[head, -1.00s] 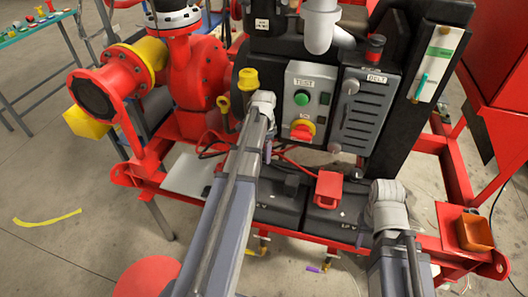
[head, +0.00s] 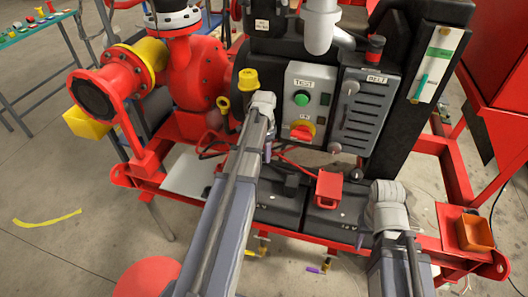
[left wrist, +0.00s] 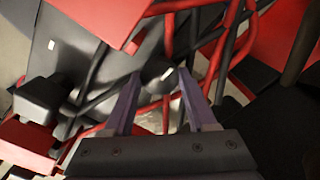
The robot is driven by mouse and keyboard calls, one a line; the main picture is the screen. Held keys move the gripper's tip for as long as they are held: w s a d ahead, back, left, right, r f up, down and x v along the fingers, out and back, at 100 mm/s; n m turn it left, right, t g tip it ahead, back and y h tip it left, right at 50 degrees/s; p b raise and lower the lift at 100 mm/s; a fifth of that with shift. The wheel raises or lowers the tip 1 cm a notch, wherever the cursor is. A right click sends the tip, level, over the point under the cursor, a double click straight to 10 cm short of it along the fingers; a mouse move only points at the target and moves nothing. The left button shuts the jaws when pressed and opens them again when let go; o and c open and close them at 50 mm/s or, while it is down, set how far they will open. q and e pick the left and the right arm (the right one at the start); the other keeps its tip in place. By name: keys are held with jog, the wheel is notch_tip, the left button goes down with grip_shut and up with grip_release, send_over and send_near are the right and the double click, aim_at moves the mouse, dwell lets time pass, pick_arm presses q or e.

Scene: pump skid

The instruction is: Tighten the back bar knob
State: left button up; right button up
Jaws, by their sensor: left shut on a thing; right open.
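The back bar knob (left wrist: 158,75) shows in the left wrist view as a small dark round knob with a pale mark on top. My left gripper (left wrist: 158,79) has one finger on each side of it and is shut on it. In the head view my left gripper (head: 267,152) points down behind the batteries, and the arm hides the knob there. My right gripper (head: 361,236) is mostly hidden by its own wrist at the front right of the skid; it is open and away from the knob.
Black batteries (head: 275,207) with a red terminal cover (head: 329,188) sit on the red skid frame (head: 150,180). A control box (head: 304,105) and belt guard (head: 366,112) stand behind. Red and black cables run close around my left fingers. An orange cup (head: 474,233) sits at right.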

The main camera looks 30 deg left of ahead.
pick_arm(q)
jog(key=n, duration=0.8)
jog(key=shift+n, duration=0.4)
jog(key=n, duration=0.4)
jog(key=shift+n, duration=2.4)
jog(key=o, duration=1.4)
jog(key=shift+r, duration=0.1)
